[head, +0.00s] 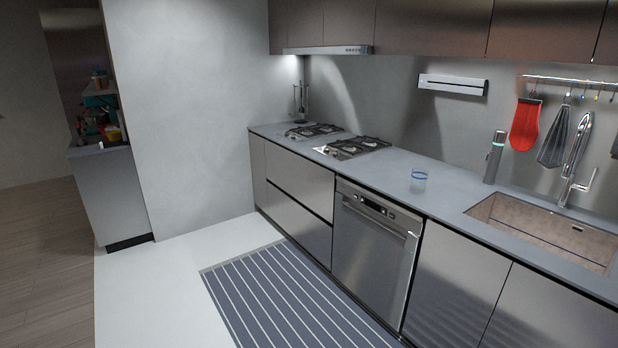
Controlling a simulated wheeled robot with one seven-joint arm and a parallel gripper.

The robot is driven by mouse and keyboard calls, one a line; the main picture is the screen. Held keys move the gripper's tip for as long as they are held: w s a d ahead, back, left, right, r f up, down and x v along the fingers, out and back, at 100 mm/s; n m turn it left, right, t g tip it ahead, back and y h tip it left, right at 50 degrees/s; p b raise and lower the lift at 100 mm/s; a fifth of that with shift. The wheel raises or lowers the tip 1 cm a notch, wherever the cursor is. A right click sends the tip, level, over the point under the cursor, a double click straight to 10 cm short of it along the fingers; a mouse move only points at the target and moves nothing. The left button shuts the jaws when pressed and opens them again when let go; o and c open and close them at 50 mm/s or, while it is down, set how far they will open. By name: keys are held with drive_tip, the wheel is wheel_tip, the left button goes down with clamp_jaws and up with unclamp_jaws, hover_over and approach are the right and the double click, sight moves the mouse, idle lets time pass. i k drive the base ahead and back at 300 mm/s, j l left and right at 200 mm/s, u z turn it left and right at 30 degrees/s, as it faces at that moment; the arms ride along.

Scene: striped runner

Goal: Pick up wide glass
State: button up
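A wide clear glass (418,181) with a blue band near its rim stands upright on the grey countertop (450,192). It is above the right part of the dishwasher, between the gas hob and the sink. Nothing touches it. My gripper is not in the head view, so its state does not show.
A tall grey bottle (494,157) stands behind and right of the glass, near the sink (550,229) and faucet (574,165). The gas hob (352,147) is to the left. The dishwasher (375,255) is shut. A striped runner (290,300) lies on open floor.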

sight(419, 176)
drive_tip(key=i+j+u, duration=0.1)
drive_tip(key=i, duration=0.7)
drive_tip(key=i+j+u, duration=0.1)
drive_tip(key=i, duration=0.7)
drive_tip(key=i+j+z, duration=0.25)
drive_tip(key=i+z, duration=0.25)
drive_tip(key=i+j+z, duration=0.45)
drive_tip(key=i, duration=0.2)
drive_tip(key=i+j+z, duration=0.5)
drive_tip(key=j, duration=0.2)
